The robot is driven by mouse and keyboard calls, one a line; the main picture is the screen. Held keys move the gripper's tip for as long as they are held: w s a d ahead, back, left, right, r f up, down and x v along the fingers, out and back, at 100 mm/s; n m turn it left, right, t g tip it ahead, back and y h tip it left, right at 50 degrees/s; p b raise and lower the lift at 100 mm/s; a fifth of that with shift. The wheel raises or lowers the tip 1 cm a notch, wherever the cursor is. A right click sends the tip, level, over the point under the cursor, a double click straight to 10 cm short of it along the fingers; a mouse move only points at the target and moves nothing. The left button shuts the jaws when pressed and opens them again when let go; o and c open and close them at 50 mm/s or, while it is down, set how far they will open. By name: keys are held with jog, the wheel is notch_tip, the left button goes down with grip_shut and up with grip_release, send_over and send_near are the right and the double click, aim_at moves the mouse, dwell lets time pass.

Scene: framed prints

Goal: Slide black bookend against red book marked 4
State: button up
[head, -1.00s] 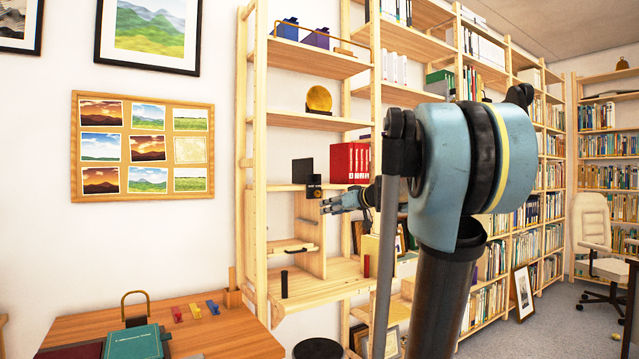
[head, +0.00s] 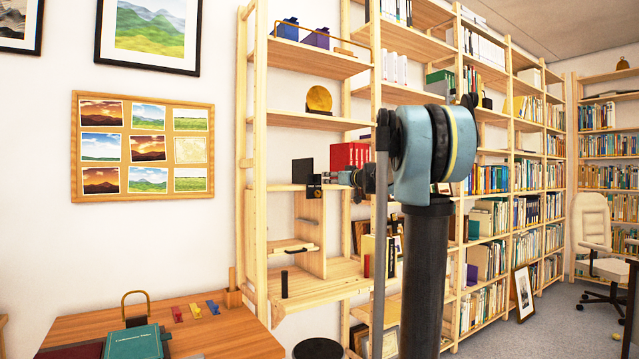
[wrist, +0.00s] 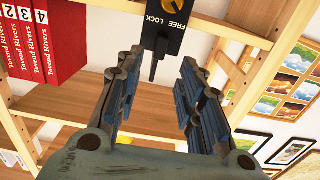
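The black bookend (head: 303,171) stands upright on the middle shelf, left of the red books and apart from them. A black lock plate (head: 314,187) is at the shelf's front edge by the bookend; I cannot tell how they join. In the wrist view this plate (wrist: 168,30) reads FREE and LOCK, with an orange knob and a thin black lever. The red book marked 4 (wrist: 43,35) is the end book nearest the plate; the red row also shows in the head view (head: 348,156). My gripper (wrist: 160,65) is open and empty, its fingers either side of the lever.
A wooden upright (head: 378,60) stands right of the red books. Bare shelf lies between the bookend and the books. A lower shelf with a small black cylinder (head: 284,284) is below.

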aim_at(320, 178)
jog(key=x, duration=1)
grip_shut()
